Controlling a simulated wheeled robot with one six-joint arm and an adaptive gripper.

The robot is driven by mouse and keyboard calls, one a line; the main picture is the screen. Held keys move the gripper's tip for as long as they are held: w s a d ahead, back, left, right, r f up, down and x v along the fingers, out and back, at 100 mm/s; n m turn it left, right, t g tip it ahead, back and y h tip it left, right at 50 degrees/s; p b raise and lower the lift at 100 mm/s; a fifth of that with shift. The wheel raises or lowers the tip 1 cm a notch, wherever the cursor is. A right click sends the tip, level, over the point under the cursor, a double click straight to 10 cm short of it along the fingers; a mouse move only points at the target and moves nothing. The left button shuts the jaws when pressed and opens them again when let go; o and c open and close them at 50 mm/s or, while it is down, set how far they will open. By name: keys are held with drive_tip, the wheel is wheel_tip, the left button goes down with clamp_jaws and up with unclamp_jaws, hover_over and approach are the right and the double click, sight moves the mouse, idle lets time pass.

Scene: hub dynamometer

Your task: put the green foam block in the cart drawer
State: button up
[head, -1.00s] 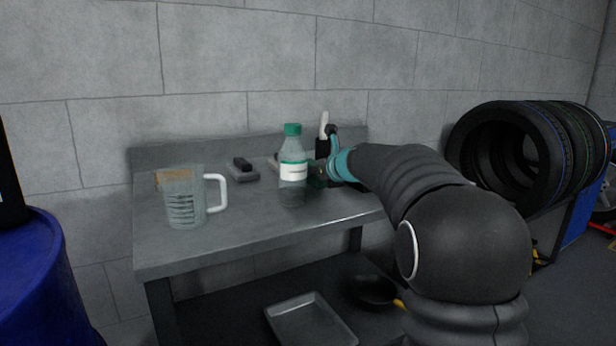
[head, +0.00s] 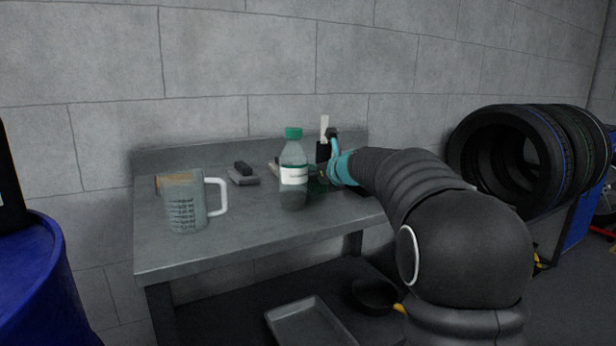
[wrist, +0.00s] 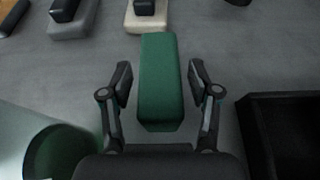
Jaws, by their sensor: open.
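The green foam block (wrist: 160,80) lies on the grey bench top and shows in the wrist view between the two fingers of my gripper (wrist: 160,82). The fingers are open, one on each side, with a gap to the block on both sides. Only a dark green patch shows there, and I cannot tell the block clearly. The cart drawer cannot be made out in either view.
A clear bottle with a green cap (head: 293,172) stands just left of my gripper. A measuring jug (head: 185,203) stands at the bench's left. A black-handled brush (head: 243,174) lies behind. A black open container (wrist: 285,130) is right of the gripper. A tray (head: 310,325) lies below.

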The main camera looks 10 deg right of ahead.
drive_tip(key=v, duration=1.2)
